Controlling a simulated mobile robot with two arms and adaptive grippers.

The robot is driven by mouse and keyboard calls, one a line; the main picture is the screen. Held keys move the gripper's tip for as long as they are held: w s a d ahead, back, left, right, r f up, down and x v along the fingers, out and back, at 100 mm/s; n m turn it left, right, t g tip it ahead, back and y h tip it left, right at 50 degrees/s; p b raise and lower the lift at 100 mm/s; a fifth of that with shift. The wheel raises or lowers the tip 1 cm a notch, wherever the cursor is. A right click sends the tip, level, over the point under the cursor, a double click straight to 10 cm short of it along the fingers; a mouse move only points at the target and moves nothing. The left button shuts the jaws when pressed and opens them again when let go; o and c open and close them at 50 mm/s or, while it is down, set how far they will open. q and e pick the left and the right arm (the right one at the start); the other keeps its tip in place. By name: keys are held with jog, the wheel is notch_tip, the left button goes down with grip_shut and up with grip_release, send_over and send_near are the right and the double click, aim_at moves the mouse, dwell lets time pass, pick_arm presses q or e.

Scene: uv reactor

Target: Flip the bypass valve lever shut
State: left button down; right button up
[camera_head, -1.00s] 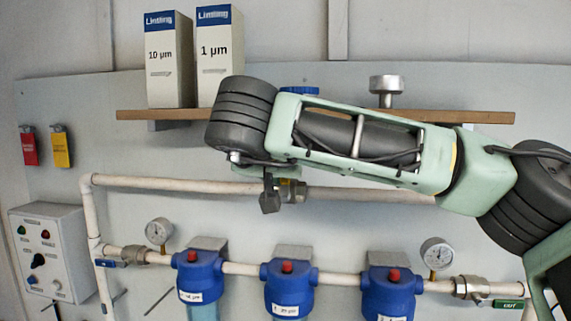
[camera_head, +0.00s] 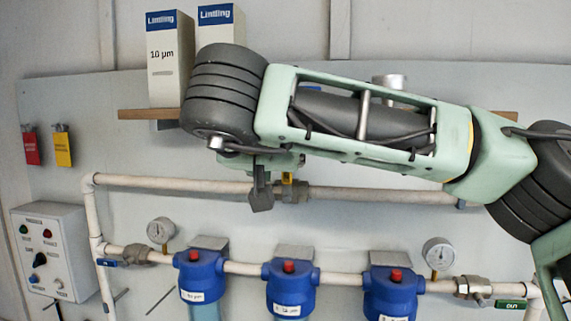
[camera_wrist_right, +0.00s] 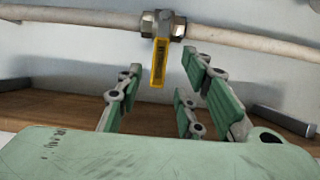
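The bypass valve (camera_head: 294,192) sits on the upper horizontal pipe; the right wrist view shows its metal body (camera_wrist_right: 163,25) with a yellow lever (camera_wrist_right: 159,62). The lever stands crosswise to the pipe in that view. Its upper part is partly hidden behind my right arm in the head view. My right gripper (camera_head: 262,188) is just left of the valve in the head view. In the wrist view my right gripper (camera_wrist_right: 160,72) is open, with the lever showing between and beyond its fingers. I cannot tell whether they touch it. My left gripper is not in view.
The upper pipe (camera_head: 380,194) runs below a wooden shelf (camera_head: 148,114) carrying boxes. Blue filter housings (camera_head: 290,284) and gauges (camera_head: 439,252) sit lower. A control box (camera_head: 50,250) is at left. My right arm covers much of the shelf.

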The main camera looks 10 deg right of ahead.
jog(key=v, duration=0.7)
jog(key=shift+f, duration=0.1)
